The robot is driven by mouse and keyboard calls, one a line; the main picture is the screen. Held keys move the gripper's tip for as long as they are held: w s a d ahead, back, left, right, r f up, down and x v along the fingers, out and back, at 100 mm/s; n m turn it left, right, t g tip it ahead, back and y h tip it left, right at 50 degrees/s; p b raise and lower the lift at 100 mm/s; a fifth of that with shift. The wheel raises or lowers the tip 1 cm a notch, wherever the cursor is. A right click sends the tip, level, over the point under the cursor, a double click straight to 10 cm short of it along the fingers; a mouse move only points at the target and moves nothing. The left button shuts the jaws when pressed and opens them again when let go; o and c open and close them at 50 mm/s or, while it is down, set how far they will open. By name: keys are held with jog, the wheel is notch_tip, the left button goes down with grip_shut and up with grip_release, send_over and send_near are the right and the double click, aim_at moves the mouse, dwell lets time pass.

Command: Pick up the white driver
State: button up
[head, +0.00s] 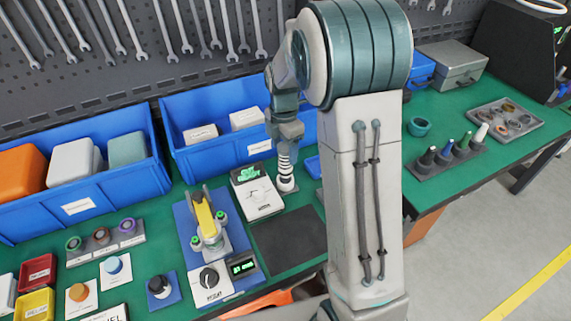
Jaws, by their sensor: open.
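The white driver (481,133) stands upright at the right end of a dark rack (436,171) on the right-hand bench. Black, green and blue-topped drivers stand beside it in the same rack. My gripper (286,140) is far to the left of the rack, over the left bench, at the lower end of my arm. It is open, small in this view, and its fingertips are hard to make out. A ribbed black and white piece (285,168) shows directly below it; I cannot tell whether they touch. The driver is apart from my gripper.
A grey metal box (452,75) is further back. Blue bins (162,193) and test devices crowd the left bench. My arm column hides the middle.

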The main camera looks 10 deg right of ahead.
aim_at(285, 159)
jog(key=shift+w+d+f+p, duration=0.1)
jog(key=shift+f+p, duration=0.25)
jog(key=shift+f, duration=1)
jog(key=shift+w+d+f+p, duration=0.1)
jog(key=shift+f+p, duration=0.2)
jog(key=shift+f, duration=1.05)
jog(key=shift+r, duration=0.1)
jog(key=c, duration=1.2)
